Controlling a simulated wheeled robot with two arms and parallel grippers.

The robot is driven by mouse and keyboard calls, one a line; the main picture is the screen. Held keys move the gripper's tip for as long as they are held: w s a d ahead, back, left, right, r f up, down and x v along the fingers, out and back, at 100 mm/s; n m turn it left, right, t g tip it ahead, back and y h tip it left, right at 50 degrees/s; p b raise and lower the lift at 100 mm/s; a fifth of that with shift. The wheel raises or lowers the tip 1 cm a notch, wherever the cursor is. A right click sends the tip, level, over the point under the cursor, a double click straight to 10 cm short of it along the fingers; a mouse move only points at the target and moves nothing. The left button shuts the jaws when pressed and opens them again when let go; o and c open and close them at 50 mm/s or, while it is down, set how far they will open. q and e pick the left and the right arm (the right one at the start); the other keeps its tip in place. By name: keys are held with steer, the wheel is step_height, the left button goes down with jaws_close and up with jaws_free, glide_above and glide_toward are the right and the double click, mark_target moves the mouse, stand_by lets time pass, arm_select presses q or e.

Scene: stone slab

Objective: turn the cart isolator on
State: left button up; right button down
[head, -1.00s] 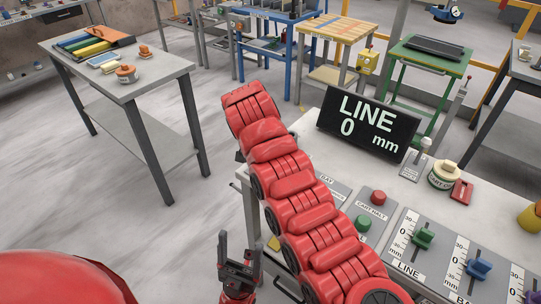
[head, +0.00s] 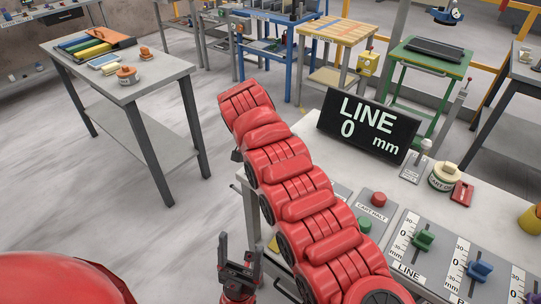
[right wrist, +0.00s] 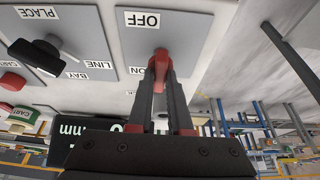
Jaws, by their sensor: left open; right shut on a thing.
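In the right wrist view the cart isolator is a grey plate (right wrist: 205,22) with an OFF label and a partly covered ON label. My right gripper (right wrist: 160,70) is shut on its red handle (right wrist: 161,55). The fingers hide much of the handle, so I cannot tell its exact angle. In the head view my red right arm hides this gripper and the isolator. My left gripper (head: 240,266) is open and empty, low in the head view beside the bench's left end.
A selector with a black knob (right wrist: 38,55) sits beside the isolator. The bench also holds a red CART HALT button (head: 378,199), a green button (head: 364,225), sliders (head: 423,240), a LINE 0 mm display (head: 368,125) and a CART-labelled cylinder (head: 443,177). Open floor lies left.

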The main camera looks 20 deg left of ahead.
steer(key=c, duration=0.8)
jaws_free()
steer(key=shift+c, duration=0.2)
steer(key=p+v, duration=0.2)
steer(key=v, duration=1.5)
steer(key=shift+r, duration=0.2)
